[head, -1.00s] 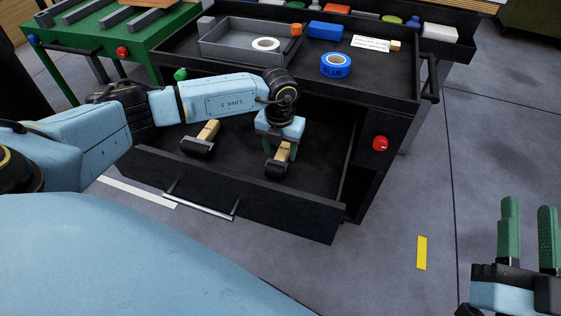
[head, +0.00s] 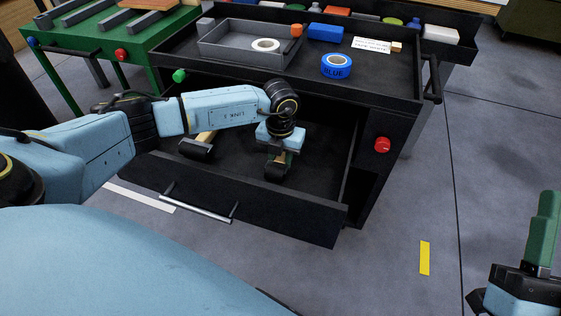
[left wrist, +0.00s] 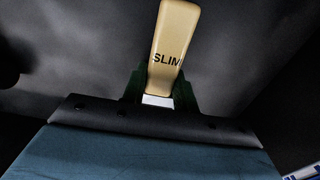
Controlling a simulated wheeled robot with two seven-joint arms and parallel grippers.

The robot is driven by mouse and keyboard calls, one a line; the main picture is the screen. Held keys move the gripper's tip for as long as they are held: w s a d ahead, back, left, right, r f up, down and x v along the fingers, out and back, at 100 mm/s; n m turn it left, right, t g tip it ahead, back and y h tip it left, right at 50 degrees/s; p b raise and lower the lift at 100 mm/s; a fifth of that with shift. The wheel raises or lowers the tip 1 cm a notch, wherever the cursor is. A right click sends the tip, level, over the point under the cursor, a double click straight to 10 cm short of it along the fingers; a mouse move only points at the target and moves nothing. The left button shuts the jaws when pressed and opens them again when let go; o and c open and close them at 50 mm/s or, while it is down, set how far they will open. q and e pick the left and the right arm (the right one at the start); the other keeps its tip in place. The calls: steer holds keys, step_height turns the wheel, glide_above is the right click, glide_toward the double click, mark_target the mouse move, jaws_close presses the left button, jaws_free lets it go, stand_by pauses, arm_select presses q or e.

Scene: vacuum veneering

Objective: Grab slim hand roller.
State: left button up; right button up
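The slim hand roller (head: 276,171) has a pale wooden handle and a black roller and is in the open drawer. My left gripper (head: 279,155) is directly above it, pointing down, with its green fingers low around the handle. In the left wrist view, the handle (left wrist: 168,45) marked SLIM stands between the two fingers (left wrist: 159,92). Whether the fingers press on it is not clear. A second, wider roller (head: 197,147) lies to the left in the drawer, partly under my arm. My right gripper (head: 540,235) is at the lower right, cut by the frame edge, away from the drawer.
The cart top (head: 385,85) above holds a grey tray (head: 221,50), white tape (head: 265,45), blue tape (head: 336,66) and a label card. A green table (head: 92,45) stands at the left.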

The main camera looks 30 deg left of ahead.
arm_select(q)
steer(key=c, duration=0.3)
steer(key=shift+r, duration=0.1)
